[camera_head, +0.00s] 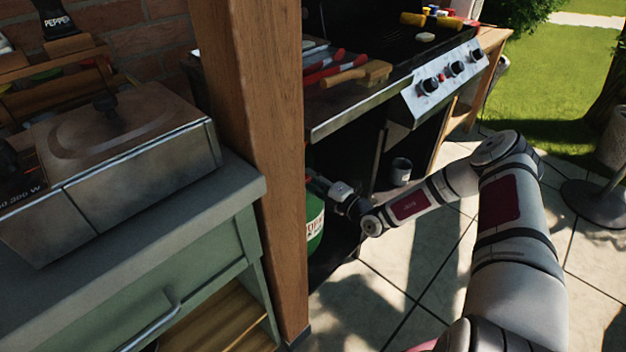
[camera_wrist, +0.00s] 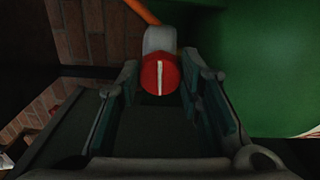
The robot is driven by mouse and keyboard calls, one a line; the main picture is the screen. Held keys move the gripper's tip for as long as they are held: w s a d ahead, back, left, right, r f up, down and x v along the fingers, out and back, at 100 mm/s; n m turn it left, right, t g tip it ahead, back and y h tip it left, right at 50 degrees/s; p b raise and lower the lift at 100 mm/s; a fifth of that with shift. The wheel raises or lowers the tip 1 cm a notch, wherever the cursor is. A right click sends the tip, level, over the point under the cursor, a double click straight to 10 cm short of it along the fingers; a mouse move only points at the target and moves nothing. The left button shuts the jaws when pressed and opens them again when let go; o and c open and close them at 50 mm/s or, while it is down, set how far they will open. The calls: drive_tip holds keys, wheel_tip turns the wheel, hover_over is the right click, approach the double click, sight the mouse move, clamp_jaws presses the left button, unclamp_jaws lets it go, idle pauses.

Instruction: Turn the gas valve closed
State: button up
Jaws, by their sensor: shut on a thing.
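In the wrist view, the gas valve's red round knob (camera_wrist: 160,77) with a white line across it sits between the fingertips of my gripper (camera_wrist: 160,88). The fingers are shut on the knob, and its white line stands about upright in the picture. A grey valve body (camera_wrist: 160,38) shows behind the knob. The green gas bottle (camera_wrist: 265,70) fills the right of the wrist view. In the head view, the bottle (camera_head: 315,232) stands under the grill, partly behind a wooden post. The gripper's fingertips and the knob are hidden by the post there.
The wooden post (camera_head: 268,150) stands close left of my gripper. The grill (camera_head: 442,85) with knobs and tools is above. A grey mug (camera_head: 401,170) stands in the cabinet. An orange hose (camera_wrist: 143,12) runs behind the valve. Paved floor (camera_head: 400,290) is open in front.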

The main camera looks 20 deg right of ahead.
idle(0.4)
drive_tip(key=o, duration=1.2)
drive_tip(key=shift+c, duration=0.2)
drive_tip(key=v, duration=1.2)
